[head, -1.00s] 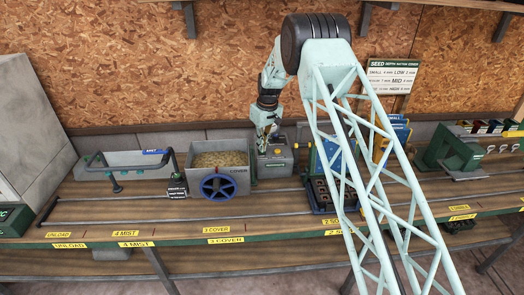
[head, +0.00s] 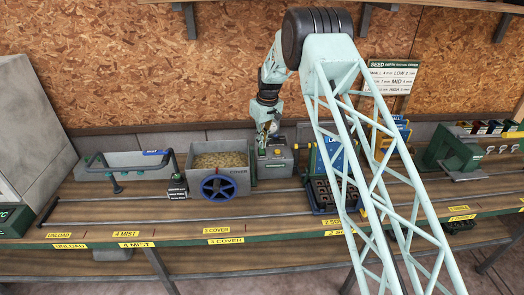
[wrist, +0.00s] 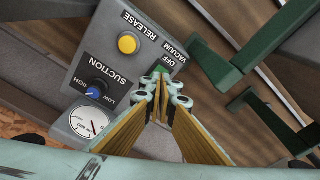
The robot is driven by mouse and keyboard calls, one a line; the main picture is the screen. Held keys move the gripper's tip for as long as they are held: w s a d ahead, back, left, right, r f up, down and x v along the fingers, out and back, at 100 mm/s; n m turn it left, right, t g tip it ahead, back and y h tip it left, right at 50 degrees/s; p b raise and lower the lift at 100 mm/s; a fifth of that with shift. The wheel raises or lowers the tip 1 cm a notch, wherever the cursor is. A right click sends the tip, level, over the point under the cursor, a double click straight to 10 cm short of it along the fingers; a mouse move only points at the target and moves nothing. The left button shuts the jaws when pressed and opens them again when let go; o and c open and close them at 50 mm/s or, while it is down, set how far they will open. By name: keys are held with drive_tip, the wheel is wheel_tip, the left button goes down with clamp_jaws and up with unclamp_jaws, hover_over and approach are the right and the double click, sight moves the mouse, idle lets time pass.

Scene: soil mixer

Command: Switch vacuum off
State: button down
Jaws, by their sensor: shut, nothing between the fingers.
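The grey vacuum control box (head: 277,168) stands on the bench, right of the soil bin. In the wrist view its panel (wrist: 112,62) carries a yellow RELEASE button (wrist: 127,43), a blue SUCTION knob (wrist: 95,91) and a round gauge (wrist: 88,122). A VACUUM OFF label (wrist: 173,54) sits at the panel's corner, with a green piece (wrist: 160,71) beside it, partly hidden by my fingertips. My gripper (wrist: 163,88) is shut and empty, its tips over that corner by the green piece. Whether they touch it I cannot tell. In the head view my gripper (head: 263,143) is at the box's left part.
A soil bin with a blue handwheel (head: 218,187) stands left of the box. A dark seed tray (head: 324,196) with a blue panel is to the right. Green brackets (wrist: 222,58) stand near my fingers in the wrist view. Rails run along the bench front.

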sight(263, 152)
drive_tip(key=shift+r+p, duration=0.45)
drive_tip(key=shift+r, duration=1.75)
